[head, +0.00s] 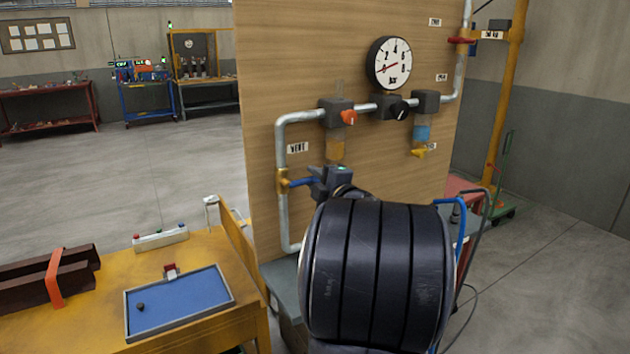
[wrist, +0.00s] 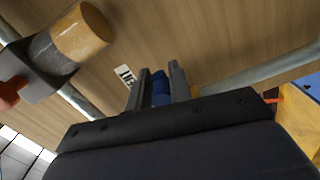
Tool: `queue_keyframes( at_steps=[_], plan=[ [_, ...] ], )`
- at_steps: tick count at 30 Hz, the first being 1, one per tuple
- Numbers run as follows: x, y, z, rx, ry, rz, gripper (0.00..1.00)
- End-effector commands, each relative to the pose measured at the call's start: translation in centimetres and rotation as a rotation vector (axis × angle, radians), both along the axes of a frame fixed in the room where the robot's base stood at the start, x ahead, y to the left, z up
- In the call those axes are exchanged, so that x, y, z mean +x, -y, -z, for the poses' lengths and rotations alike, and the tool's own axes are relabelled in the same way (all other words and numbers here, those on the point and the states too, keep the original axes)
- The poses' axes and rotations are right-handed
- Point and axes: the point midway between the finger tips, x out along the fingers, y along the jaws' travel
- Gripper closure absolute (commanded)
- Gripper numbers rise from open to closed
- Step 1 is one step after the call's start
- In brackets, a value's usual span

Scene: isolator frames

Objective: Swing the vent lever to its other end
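The vent lever (head: 301,183) is a blue handle on a brass valve (head: 283,182) in the grey pipe at the board's left side, beside the "VENT" label (head: 297,148). It points right from the valve, roughly level. My gripper (head: 319,182) is at the lever's free end. In the wrist view the blue lever (wrist: 160,88) lies between the two fingers of my gripper (wrist: 160,84) and fills the narrow gap, so the fingers look shut on it. The lever's tip is hidden by the gripper, and my dark arm covers the lower board.
Above the gripper are an orange-red knob (head: 349,117), a black knob (head: 400,110) and a round gauge (head: 389,63). A yellow tap (head: 418,153) is at right. A yellow table (head: 207,247) with a blue tray (head: 228,293) stands at lower left. Open floor lies behind it.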

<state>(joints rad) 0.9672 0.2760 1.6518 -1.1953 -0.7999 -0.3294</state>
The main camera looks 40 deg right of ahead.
Motion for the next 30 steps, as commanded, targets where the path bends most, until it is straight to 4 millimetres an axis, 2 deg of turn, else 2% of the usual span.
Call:
queue_keyframes(
  at_steps=[1, 7, 16, 20, 30],
  plan=[
    [0.0, -0.1, -0.4, -0.004, 0.006, -0.002, 0.78],
    [0.0, -0.1, -0.2, -0.002, 0.002, -0.002, 0.62],
    [-0.5, -0.1, 0.0, -0.002, -0.002, 0.001, 0.62],
    [-2.2, -0.5, 0.0, -0.002, -0.001, 0.003, 0.62],
    [-8.6, -2.0, 0.0, -0.003, 0.000, 0.003, 0.62]
  ],
)
